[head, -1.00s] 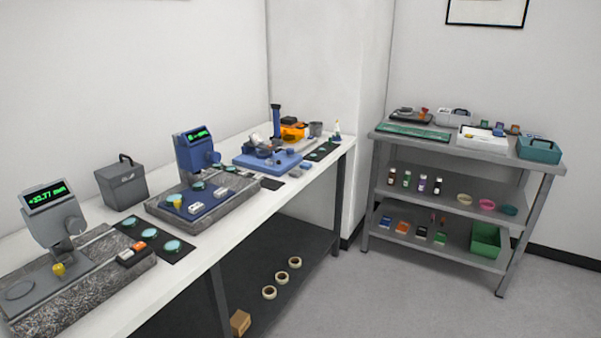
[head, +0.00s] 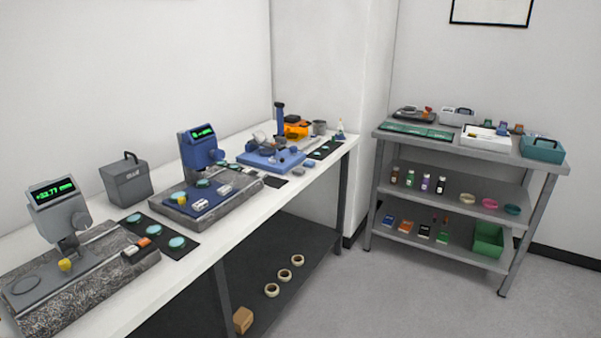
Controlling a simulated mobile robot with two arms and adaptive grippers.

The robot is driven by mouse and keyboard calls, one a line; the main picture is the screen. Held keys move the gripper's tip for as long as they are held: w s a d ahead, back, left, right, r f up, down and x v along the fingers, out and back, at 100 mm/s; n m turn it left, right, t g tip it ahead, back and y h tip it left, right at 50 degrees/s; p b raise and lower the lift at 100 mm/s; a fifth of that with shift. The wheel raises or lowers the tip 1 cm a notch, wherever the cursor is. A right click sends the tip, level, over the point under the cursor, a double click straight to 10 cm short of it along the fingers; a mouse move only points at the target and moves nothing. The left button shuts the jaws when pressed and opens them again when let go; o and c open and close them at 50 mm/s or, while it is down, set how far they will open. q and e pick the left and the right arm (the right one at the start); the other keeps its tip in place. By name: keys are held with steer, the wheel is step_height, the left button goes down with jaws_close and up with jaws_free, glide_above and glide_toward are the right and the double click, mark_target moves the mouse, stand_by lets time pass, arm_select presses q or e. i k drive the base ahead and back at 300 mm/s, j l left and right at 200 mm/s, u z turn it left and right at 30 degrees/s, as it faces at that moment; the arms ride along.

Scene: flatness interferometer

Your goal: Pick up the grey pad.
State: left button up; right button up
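A small flat dark grey pad (head: 276,182) lies on the white bench top (head: 206,246), near its front edge. It is between the granite base with the blue gauge (head: 200,150) and the blue instrument base (head: 262,161). It is small in the picture, and I cannot be sure that it is the grey pad of the task. Neither of my grippers is in view.
A grey gauge (head: 60,208) on granite stands at the near left, with a grey caddy (head: 127,185) behind. Black mats with teal discs lie on the bench. A grey shelf unit (head: 455,190) holds boxes and bottles at right. The floor between is clear.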

mark_target(299, 172)
steer(key=i+l, duration=0.2)
steer(key=i, duration=0.3)
steer(key=i+l+z, duration=0.1)
steer(key=i+l, duration=0.15)
steer(key=i, duration=0.2)
steer(key=i+l, duration=0.15)
steer(key=i, duration=0.35)
steer(key=l+z, duration=0.05)
